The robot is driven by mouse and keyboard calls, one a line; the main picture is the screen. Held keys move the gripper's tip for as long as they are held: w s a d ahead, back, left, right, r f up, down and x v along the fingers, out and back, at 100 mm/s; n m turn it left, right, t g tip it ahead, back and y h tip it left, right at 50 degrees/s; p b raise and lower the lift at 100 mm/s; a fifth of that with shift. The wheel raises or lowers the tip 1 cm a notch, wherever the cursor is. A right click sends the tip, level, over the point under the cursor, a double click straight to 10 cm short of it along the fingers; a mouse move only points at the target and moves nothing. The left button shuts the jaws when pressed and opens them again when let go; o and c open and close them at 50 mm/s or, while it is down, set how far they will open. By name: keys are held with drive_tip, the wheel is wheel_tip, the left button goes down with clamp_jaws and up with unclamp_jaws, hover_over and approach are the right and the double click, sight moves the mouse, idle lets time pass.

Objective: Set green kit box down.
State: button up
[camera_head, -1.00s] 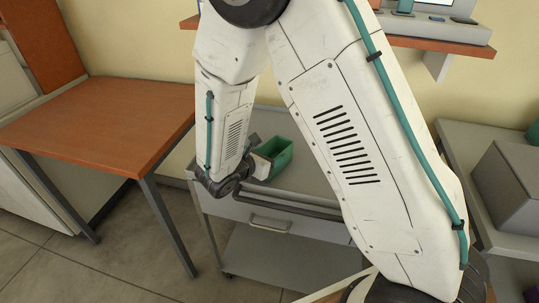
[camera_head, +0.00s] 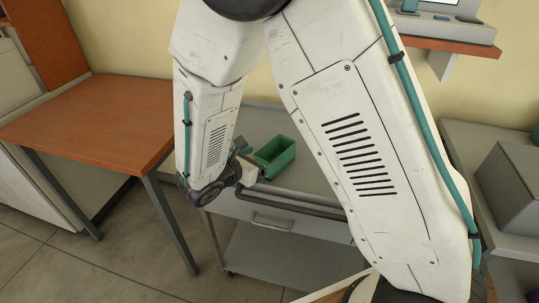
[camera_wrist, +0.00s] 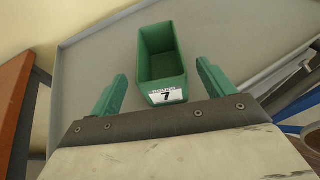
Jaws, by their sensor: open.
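The green kit box (camera_head: 275,155) is an open-topped bin that stands upright on the grey cart top (camera_head: 259,120). In the wrist view the green kit box (camera_wrist: 161,62) bears a white label with the number 7 on its near face. My gripper (camera_wrist: 160,80) is open, with its green fingers apart on either side of the box's near end and clear of its walls. In the head view my gripper (camera_head: 247,166) is just left of the box, and its fingers are partly hidden.
An orange-brown table (camera_head: 95,115) stands to the left of the cart. A grey box (camera_head: 510,182) sits on a bench at the right. A wall shelf (camera_head: 440,40) is at the upper right. The cart top around the box looks clear.

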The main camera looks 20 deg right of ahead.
drive_tip(key=v, duration=0.6)
drive_tip(key=s+d+r+m+g+y, duration=0.3)
drive_tip(key=s+d+r+m+g, duration=0.5)
drive_tip(key=s+d+r+m, duration=0.35)
drive_tip(key=s+d+r+m+t+y, duration=0.2)
drive_tip(key=s+r+m+y, duration=0.3)
drive_tip(key=s+m+y, duration=0.3)
drive_tip(key=s+m, duration=0.4)
drive_tip(key=shift+r+m+y, duration=0.35)
drive_tip(key=shift+r+y, duration=0.05)
drive_tip(key=shift+d, duration=0.15)
